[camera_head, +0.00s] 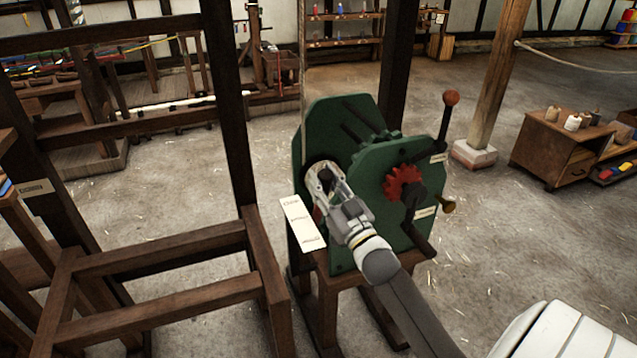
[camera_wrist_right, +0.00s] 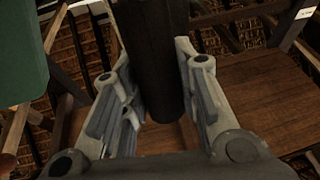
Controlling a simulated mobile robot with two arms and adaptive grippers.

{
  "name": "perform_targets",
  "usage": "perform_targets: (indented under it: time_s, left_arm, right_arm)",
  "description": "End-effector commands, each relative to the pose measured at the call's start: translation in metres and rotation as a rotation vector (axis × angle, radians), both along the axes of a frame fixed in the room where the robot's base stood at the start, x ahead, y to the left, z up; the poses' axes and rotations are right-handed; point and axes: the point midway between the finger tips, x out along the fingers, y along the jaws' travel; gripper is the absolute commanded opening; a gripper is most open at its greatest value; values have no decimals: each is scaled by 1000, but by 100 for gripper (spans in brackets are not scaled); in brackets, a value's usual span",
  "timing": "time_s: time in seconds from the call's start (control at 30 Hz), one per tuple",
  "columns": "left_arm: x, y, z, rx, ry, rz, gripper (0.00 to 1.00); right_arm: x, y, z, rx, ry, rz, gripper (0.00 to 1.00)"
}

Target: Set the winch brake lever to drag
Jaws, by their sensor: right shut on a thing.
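The green winch (camera_head: 375,214) stands on a wooden stand in the middle of the head view. My right gripper (camera_head: 326,178) is at the winch's left face, just above and right of this card. In the right wrist view, its fingers are closed around a dark round bar (camera_wrist_right: 152,55), which looks like the brake lever's grip. The gripper mostly hides this lever in the head view, so its setting cannot be read. My left gripper is not in view.
A lever with an orange knob (camera_head: 451,98), a red gear (camera_head: 402,183) and a brass handle (camera_head: 448,206) are on the winch's right side. A wooden frame (camera_head: 160,245) stands close at the left. A wooden post (camera_head: 497,75) and a cabinet (camera_head: 550,148) stand beyond open floor at right.

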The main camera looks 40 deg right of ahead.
Motion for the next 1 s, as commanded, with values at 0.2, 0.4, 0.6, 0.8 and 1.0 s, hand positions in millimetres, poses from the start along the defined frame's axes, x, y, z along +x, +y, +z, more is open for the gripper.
perform_targets:
  time_s: [0.2, 0.4, 0.6, 0.8, 1.0]
  left_arm:
    - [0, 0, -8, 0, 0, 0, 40]
    - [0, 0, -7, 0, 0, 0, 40]
    - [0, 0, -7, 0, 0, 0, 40]
    - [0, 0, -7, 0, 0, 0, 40]
    - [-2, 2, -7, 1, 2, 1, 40]
  right_arm:
    - [-8, 2, -3, -2, -23, 0, 0]
    - [-8, 2, -3, -3, -21, 0, 0]
    - [-7, 2, -3, -4, -21, -1, 48]
    - [-7, 1, -2, -5, -21, -2, 51]
    - [-10, 2, -4, -5, -21, -2, 51]
